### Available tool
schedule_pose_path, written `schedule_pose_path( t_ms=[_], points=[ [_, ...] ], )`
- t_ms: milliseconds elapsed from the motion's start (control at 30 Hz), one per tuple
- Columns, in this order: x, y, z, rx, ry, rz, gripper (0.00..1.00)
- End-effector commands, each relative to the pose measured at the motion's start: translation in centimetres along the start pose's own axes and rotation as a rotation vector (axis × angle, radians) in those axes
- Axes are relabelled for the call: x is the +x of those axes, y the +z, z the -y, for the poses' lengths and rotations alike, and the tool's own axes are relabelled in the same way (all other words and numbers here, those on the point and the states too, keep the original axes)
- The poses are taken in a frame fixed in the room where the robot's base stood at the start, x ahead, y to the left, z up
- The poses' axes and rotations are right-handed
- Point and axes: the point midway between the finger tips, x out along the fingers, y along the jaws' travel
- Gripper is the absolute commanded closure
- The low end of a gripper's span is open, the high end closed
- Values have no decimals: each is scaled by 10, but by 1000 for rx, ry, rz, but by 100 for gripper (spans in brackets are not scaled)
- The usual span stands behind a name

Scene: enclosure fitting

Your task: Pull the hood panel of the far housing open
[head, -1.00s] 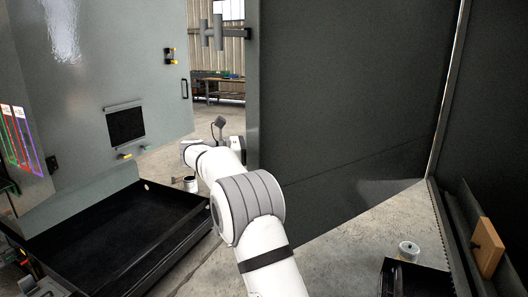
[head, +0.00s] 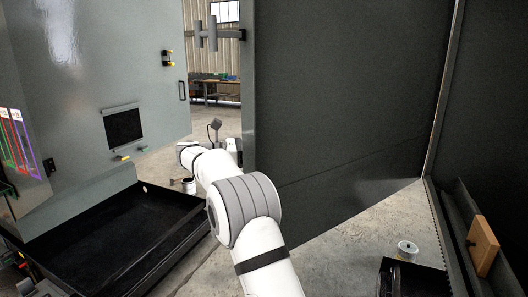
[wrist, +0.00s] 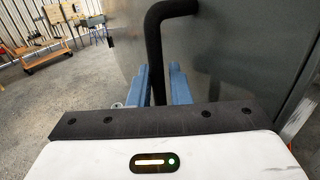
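The hood panel (head: 345,100) is a large dark sheet standing swung open in the middle and right of the head view. In the wrist view its outer grey face (wrist: 235,50) fills the upper right. A black bar handle (wrist: 154,50) stands out from that face. My gripper (wrist: 160,75) has its blue fingers on either side of this bar, close together, and looks shut on it. In the head view my arm reaches to the panel's left edge; the fingertips are hidden behind that edge there.
A grey-green panel (head: 95,60) stands at the left above a black tray (head: 110,238). A bench (head: 212,82) is far back. Concrete floor shows between the tray and the hood panel.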

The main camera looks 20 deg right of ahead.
Motion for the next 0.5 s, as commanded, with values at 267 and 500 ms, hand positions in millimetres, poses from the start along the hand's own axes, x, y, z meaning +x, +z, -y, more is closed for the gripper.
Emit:
schedule_pose_path(
  t_ms=[267,500],
  points=[
    [-48,-3,0,2,3,0,83],
    [-70,-1,0,1,1,0,83]
  ],
)
